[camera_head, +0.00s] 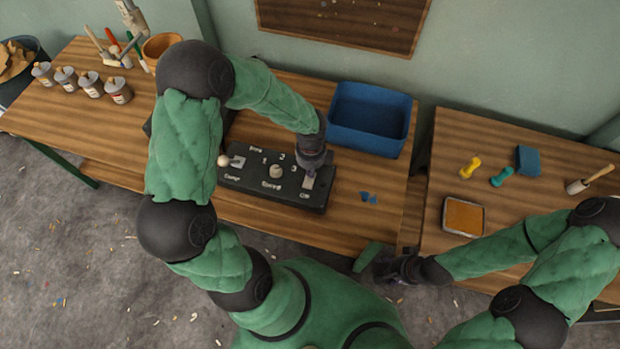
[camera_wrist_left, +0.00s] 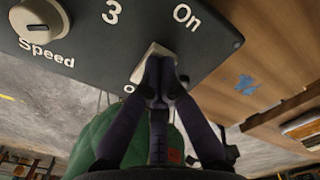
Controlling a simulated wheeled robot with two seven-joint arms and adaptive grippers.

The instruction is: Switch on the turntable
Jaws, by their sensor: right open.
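The dark control box (camera_head: 262,190) lies on the wooden bench in the head view, with labels for Clamp, Speed and On/Off. Its pale on/off switch (camera_head: 308,183) is at the right end; in the left wrist view the switch (camera_wrist_left: 145,66) sits between the On label and a mostly covered label. My left gripper (camera_head: 310,168) is over the switch. Its fingertips (camera_wrist_left: 160,66) are together, with nothing visible between them, overlapping the switch; contact cannot be told. My right gripper (camera_head: 385,266) is open near the gap between benches. The turntable is not clearly visible, probably behind my left arm.
The round speed knob (camera_head: 275,171) and a clamp lever with a pale ball (camera_head: 224,160) are on the box. A blue bin (camera_head: 370,118) stands behind it. The right bench holds a sponge tray (camera_head: 463,216) and small tools. Several jars stand far left.

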